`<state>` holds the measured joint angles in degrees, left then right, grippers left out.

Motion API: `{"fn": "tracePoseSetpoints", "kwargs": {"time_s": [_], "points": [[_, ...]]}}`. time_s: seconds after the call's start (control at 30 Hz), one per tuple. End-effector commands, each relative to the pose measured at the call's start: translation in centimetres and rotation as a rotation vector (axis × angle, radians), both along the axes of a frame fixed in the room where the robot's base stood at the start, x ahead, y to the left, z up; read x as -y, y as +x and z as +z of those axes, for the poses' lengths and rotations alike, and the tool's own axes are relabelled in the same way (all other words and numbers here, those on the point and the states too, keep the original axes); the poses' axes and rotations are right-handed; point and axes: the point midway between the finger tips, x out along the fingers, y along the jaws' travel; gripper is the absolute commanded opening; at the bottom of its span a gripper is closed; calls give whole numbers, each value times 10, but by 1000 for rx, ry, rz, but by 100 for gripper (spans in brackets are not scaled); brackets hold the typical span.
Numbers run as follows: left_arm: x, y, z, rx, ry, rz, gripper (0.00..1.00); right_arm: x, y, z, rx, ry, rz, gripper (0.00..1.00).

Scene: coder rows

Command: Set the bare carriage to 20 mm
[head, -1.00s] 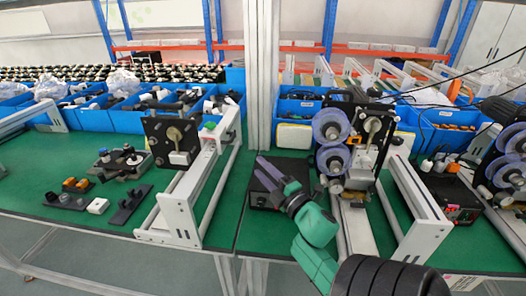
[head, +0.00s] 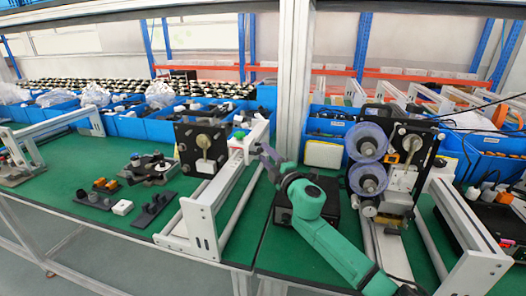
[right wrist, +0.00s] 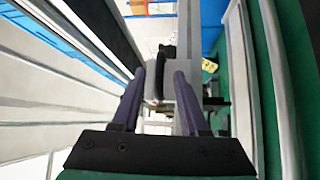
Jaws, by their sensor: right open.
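The bare carriage (head: 201,146), a black plate with a brass-coloured hub and a white block, stands on the left rail frame (head: 213,205) without rolls. A white end block (head: 250,143) with a green top and a red spot sits right of it on the same frame. My right gripper (head: 268,160) is open just right of this end block. In the right wrist view my right gripper (right wrist: 160,85) has its two purple fingers apart, with grey and black parts beyond them that I cannot tell apart. No scale can be read. My left gripper is not in view.
A second carriage with purple rolls (head: 367,160) stands on the right. A black box (head: 325,205) lies partly behind my right arm. Small fixtures (head: 150,166) and a white block (head: 122,207) lie on the green table at left. A metal post (head: 293,80) rises behind.

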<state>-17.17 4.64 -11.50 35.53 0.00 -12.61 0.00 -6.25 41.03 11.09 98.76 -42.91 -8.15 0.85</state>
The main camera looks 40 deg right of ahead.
Motion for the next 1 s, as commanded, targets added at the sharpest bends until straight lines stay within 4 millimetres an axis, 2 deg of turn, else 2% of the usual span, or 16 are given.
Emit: {"fn": "tracePoseSetpoints", "kwargs": {"time_s": [0.13,0.4,0.43,0.5,0.53,1.0], "points": [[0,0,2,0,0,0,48,3,15,3,1,0,-1,44],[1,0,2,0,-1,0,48,3,18,1,-2,0,1,44],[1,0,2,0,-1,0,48,3,18,1,-2,0,1,36],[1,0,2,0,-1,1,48,3,18,1,-2,0,1,9],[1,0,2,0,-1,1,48,3,18,1,-1,0,1,0],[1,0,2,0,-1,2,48,3,18,1,-2,1,1,0]]}}
